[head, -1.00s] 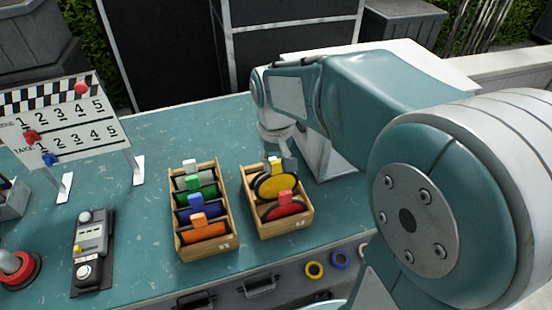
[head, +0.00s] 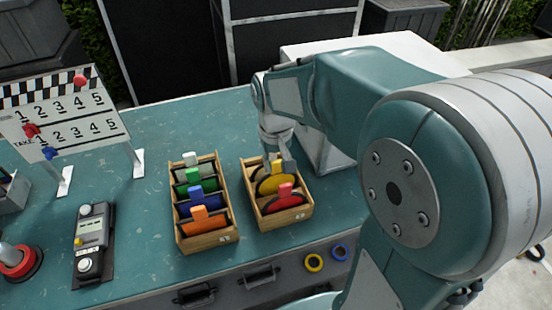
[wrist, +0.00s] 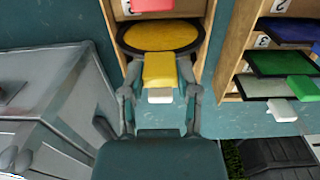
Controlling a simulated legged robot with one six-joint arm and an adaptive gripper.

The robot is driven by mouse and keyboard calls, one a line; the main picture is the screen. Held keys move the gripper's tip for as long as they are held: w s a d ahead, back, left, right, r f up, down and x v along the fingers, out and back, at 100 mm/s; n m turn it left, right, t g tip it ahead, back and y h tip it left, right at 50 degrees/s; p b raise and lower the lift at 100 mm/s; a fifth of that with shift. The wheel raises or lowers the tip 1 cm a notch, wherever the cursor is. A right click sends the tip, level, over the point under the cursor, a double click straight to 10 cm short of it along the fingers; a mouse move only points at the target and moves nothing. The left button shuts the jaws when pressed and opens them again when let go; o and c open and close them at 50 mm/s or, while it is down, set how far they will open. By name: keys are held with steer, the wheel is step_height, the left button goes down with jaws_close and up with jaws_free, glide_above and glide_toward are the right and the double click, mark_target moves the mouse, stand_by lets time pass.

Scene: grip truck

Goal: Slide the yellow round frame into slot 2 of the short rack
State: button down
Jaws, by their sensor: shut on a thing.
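The short rack (head: 285,221) is the right-hand wooden crate on the bench. A red round frame with a red tab (head: 285,191) sits in its front part. The yellow round frame (head: 268,187) is behind the red one, its lower part hidden by it and the rack walls. My gripper (wrist: 160,88) is shut on the yellow tab (wrist: 160,70), with one finger on each side. The yellow disc (wrist: 160,37) lies between the rack walls in the wrist view. A small white piece shows at the tab's end. I cannot tell how deep the frame sits.
A longer rack (head: 212,240) with white, green, blue and orange tabbed frames stands just left. A grey-white box (head: 325,150) stands close at the right. A clapperboard (head: 62,120) and a control box (head: 92,240) are farther left. Bench space between is clear.

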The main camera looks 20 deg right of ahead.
steer(key=shift+f, duration=0.85)
steer(key=shift+c, duration=1.3)
jaws_free()
steer(key=shift+f, duration=0.1)
step_height(320, 180, up, 12)
steer(key=shift+a+f, duration=0.1)
steer(key=shift+a, duration=0.05)
steer(key=s+f+t, duration=0.1)
steer(key=s+t, duration=0.4)
steer(key=s, duration=0.9)
steer(key=shift+d+f+t, duration=0.15)
steer(key=shift+d+t, duration=0.1)
steer(key=shift+t, duration=0.05)
